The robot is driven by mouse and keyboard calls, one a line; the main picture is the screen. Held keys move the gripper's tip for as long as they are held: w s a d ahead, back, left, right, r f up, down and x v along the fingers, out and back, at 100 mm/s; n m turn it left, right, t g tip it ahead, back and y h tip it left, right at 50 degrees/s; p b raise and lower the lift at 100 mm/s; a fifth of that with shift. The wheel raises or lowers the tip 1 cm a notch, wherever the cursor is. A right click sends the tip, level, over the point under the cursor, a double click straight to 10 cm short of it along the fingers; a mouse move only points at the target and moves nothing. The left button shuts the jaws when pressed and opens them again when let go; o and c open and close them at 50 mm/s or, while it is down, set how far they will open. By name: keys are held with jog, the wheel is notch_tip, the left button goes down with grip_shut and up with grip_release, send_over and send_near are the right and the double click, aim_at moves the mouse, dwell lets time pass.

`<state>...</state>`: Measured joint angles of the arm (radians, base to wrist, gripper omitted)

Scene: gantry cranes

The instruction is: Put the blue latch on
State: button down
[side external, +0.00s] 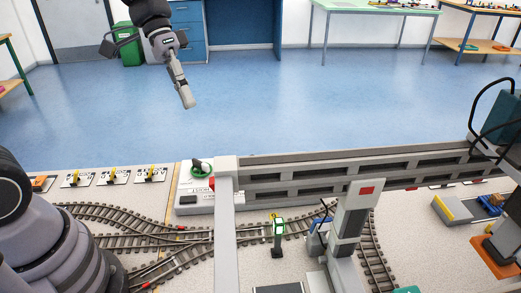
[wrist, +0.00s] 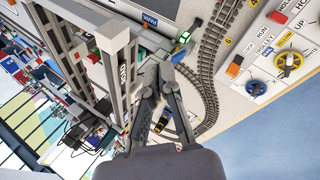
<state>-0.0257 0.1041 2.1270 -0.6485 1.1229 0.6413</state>
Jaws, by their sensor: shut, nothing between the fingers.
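No part is clearly readable as the blue latch. In the wrist view, a round blue knob (wrist: 257,88) sits on a pale control panel (wrist: 276,69) at the right, beside a yellow knob (wrist: 290,62). A small blue part (side external: 318,238) also shows by the crane's near leg in the side view. My gripper (side external: 187,103) hangs in the air above and behind the layout, pointing down, shut and empty. In the wrist view its fingers (wrist: 156,74) meet at the middle, apart from the panel.
A long grey gantry beam (side external: 350,168) crosses the layout, with an upright leg (side external: 350,230) in front. Rail track (side external: 145,240) curves over the board. A box with a green-ringed knob (side external: 199,168) stands at the beam's left end. Yellow levers (side external: 112,176) line the back left edge.

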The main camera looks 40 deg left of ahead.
jog(key=w+d+f+h, duration=0.3)
jog(key=w+f, duration=0.5)
jog(key=f, duration=0.4)
jog(key=w+d+f+n+t+h, duration=0.1)
jog(key=w+d+f+h, duration=0.2)
jog(key=w+f+h, duration=0.3)
notch_tip(320, 180, down, 6)
jog(key=w, duration=0.2)
jog(key=shift+w+d, duration=0.3)
jog(key=shift+r, duration=0.1)
send_near(326, 219)
jog(key=w+d+f, duration=0.1)
jog(key=w+d, duration=0.2)
jog(key=w, duration=0.1)
jog(key=shift+s+d+f, duration=0.3)
jog(key=shift+s+d, duration=0.5)
jog(key=shift+d, duration=0.05)
jog(key=shift+s+d+f, duration=0.25)
jog(key=shift+s+d, duration=0.55)
jog(key=shift+d, duration=0.05)
jog(key=shift+s+d+r+m+t+y, duration=0.15)
jog(key=shift+m+t+y, duration=0.15)
jog(key=shift+m+y, duration=0.15)
